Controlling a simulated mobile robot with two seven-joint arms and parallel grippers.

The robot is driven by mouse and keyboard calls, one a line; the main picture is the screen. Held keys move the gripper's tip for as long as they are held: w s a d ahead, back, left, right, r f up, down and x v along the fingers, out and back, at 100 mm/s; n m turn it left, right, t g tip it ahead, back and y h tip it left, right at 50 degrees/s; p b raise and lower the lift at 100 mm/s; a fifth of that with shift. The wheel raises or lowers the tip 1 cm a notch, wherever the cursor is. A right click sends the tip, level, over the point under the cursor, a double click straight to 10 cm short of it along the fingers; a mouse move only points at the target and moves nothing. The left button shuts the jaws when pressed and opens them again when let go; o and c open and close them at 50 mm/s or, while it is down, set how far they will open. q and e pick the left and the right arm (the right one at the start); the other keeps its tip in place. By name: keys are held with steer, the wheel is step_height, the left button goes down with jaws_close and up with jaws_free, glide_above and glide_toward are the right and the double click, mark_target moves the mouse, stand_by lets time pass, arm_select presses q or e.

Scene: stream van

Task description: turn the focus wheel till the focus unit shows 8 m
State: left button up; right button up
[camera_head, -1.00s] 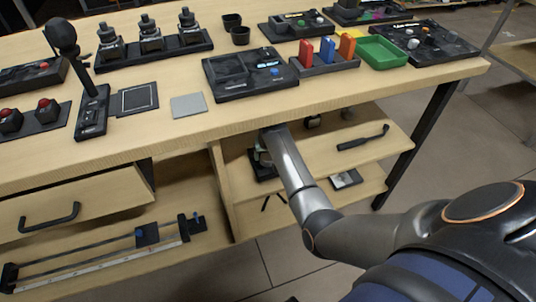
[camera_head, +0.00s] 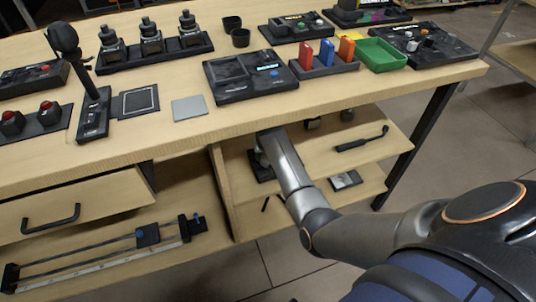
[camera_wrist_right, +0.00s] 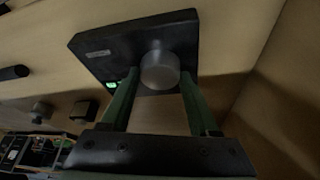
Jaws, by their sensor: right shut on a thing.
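The focus unit is a black box (camera_wrist_right: 115,45) on the shelf under the table, with a round grey focus wheel (camera_wrist_right: 160,68) on its face. A small green display (camera_wrist_right: 111,85) glows at its edge, too small and partly covered to read. My right gripper (camera_wrist_right: 160,76) is shut on the wheel, one finger on each side. In the head view my right arm reaches under the tabletop; the hand covers most of the unit, whose dark base (camera_head: 262,168) shows beside it. My left gripper is not in view.
The tabletop edge (camera_head: 180,143) overhangs the hand. A shelf side wall (camera_wrist_right: 268,70) stands near the unit. A black handled tool (camera_head: 362,139) lies on the shelf to the right. A drawer (camera_head: 60,215) sticks out at left, above a slider rail (camera_head: 100,258).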

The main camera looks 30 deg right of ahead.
steer(key=shift+a+r+m+p, duration=0.15)
steer(key=shift+m+p, duration=0.25)
steer(key=shift+m, duration=0.4)
steer(key=shift+w+m+g+h, duration=0.1)
steer(key=shift+m+g+h, duration=0.4)
steer(key=shift+m, duration=0.4)
steer(key=m, duration=0.1)
steer(key=m+b, duration=0.1)
steer(key=m+g+h, duration=0.1)
steer(key=shift+w+f, duration=0.1)
steer(key=shift+f, duration=0.15)
steer(key=shift+m+g+b, duration=0.4)
steer(key=shift+m+b, duration=0.4)
steer(key=shift+m, duration=0.4)
steer(key=shift+r+m+b, duration=0.1)
steer(key=shift+m+b, duration=0.4)
steer(key=shift+m, duration=0.2)
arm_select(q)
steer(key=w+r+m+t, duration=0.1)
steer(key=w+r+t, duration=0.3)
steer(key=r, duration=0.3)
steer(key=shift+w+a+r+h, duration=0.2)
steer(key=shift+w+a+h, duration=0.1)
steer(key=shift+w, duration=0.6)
arm_select(e)
steer(key=shift+g, duration=0.3)
steer(key=o, duration=1.4)
steer(key=shift+c, duration=0.2)
